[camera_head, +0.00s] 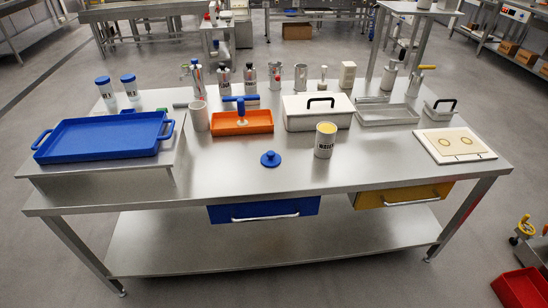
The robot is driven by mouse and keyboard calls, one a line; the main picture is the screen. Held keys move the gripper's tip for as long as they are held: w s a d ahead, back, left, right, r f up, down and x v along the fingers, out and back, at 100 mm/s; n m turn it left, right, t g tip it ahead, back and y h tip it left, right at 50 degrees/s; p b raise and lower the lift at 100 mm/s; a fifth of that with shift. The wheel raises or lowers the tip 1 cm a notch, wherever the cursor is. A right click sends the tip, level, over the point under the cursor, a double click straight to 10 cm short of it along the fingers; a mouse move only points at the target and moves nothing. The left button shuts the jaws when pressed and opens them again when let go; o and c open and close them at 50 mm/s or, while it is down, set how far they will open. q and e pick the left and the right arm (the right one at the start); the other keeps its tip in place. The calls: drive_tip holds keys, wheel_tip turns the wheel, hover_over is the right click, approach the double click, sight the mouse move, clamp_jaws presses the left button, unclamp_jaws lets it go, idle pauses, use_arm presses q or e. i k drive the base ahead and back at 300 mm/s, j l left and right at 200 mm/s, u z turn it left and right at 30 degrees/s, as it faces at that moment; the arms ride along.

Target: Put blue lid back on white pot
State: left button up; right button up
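The blue lid (270,160) is a small round disc with a knob on top. It lies knob up on the bare steel table, near the front edge and left of the pot. The white pot (323,147) stands upright and uncovered on the table, with dark lettering on its side and a yellow top surface inside its rim. The lid and the pot are apart. Neither of my grippers shows in the head view.
An orange tray (262,127) with a blue-handled tool lies behind the lid. A white lidded box (297,124) stands behind the pot. A blue tray (75,147) sits on a raised stand at left, a white board (432,147) at right. Front tabletop is mostly clear.

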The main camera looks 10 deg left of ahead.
sight(327, 131)
drive_tip(key=i+l+u, duration=0.35)
drive_tip(key=i+l, duration=0.15)
drive_tip(key=i+l+u, duration=0.35)
drive_tip(key=l, duration=0.25)
drive_tip(key=i, duration=0.05)
